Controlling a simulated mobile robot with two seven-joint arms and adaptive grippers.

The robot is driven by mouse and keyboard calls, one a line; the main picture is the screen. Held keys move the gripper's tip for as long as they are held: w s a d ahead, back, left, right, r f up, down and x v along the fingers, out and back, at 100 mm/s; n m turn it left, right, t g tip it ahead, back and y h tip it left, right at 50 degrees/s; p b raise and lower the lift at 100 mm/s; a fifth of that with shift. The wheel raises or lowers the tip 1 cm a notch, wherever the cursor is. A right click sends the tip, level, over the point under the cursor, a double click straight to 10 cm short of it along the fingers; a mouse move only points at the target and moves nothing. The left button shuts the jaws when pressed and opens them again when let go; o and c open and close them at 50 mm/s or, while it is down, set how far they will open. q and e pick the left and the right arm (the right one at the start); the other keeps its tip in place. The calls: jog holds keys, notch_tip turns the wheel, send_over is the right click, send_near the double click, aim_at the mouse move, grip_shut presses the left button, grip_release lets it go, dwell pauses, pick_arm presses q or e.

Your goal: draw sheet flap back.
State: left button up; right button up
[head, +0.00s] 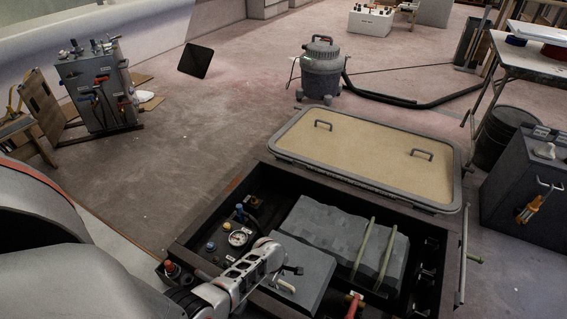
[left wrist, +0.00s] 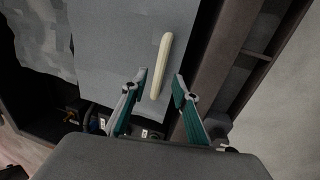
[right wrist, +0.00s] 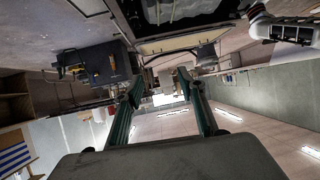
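A grey sheet (head: 325,232) lies in the dark open box (head: 240,183), its large part uneven. A smaller flat grey flap (head: 304,273) lies at its near side, also in the left wrist view (left wrist: 110,45). A short cream bar (left wrist: 162,62) lies on the flap. My left gripper (left wrist: 160,82) is open, with its fingertips on either side of the bar's lower end. I cannot tell whether they touch it. My left arm reaches over the box's near left part in the head view. My right gripper (right wrist: 160,84) is open and empty, away from the sheet.
Two pale green rods (head: 364,244) lie across the sheet's right part. A pressure gauge (head: 238,238) and fittings sit in the box's left part. A tan lid-like panel (head: 365,150) lies behind the box. A dark cabinet (head: 525,190) stands right.

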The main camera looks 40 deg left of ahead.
aim_at(279, 282)
pick_arm(q)
jog(key=f, duration=0.1)
jog(key=f+b, duration=0.1)
jog(key=f, duration=0.1)
jog(key=shift+s+a, duration=0.1)
jog(key=shift+s, duration=0.1)
jog(key=shift+w+f+b, duration=0.25)
jog(key=shift+w+b, duration=0.05)
jog(key=shift+w, duration=0.05)
jog(key=shift+w+r, duration=0.1)
jog(key=shift+w, duration=0.1)
pick_arm(e)
jog(key=shift+a+r+m+y, duration=0.15)
jog(key=shift+a+m, duration=0.15)
jog(key=shift+a, duration=0.25)
jog(key=shift+a+r+m+y, duration=0.15)
jog(key=shift+a+m, duration=0.15)
jog(key=shift+a, duration=0.25)
jog(key=shift+f, duration=0.1)
pick_arm(q)
grip_shut()
